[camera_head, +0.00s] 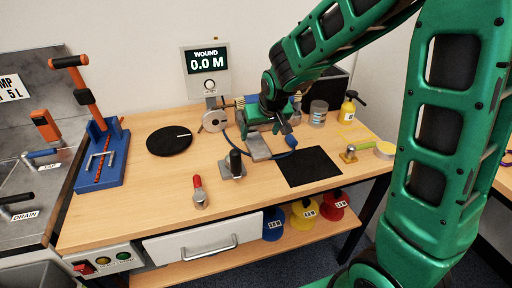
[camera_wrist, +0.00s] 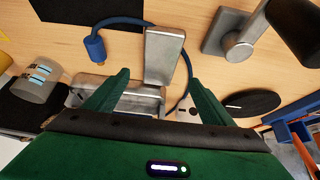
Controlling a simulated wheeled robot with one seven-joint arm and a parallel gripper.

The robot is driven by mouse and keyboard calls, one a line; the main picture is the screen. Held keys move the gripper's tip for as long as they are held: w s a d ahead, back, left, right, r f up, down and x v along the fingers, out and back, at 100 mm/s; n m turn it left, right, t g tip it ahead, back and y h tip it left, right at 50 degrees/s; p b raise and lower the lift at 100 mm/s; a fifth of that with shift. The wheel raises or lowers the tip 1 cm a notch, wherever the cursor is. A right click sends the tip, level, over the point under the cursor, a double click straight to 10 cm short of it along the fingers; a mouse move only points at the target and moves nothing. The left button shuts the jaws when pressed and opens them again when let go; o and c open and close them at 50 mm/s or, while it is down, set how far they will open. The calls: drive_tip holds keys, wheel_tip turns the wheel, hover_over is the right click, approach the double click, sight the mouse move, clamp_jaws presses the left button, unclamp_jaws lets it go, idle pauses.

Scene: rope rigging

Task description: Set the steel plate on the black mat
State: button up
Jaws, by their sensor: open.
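The steel plate (camera_head: 257,147) is a flat grey strip on the wooden bench, left of the black mat (camera_head: 312,166). It also shows in the wrist view (camera_wrist: 163,58), just beyond and between the fingertips, with its lower end by a grey metal block. The mat lies flat and bare; a corner of it shows at the wrist view's upper left (camera_wrist: 85,9). My gripper (camera_wrist: 160,72) is open, its two green fingers apart with nothing clamped between them. In the head view it hangs over the back of the bench, behind the plate, partly hidden by my wrist.
A blue cable with a blue end (camera_head: 290,141) curves around the plate. A black-handled post (camera_head: 235,165) stands left front of the plate, a red-handled tool (camera_head: 198,190) farther left. A black disc (camera_head: 169,140), winder (camera_head: 214,121), jar (camera_head: 318,113) and yellow bottle (camera_head: 348,107) stand around.

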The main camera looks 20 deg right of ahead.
sight(256, 143)
drive_tip(key=shift+s+x, duration=0.2)
drive_tip(key=shift+x, duration=3.55)
drive_tip(key=shift+f, duration=0.1)
clamp_jaws()
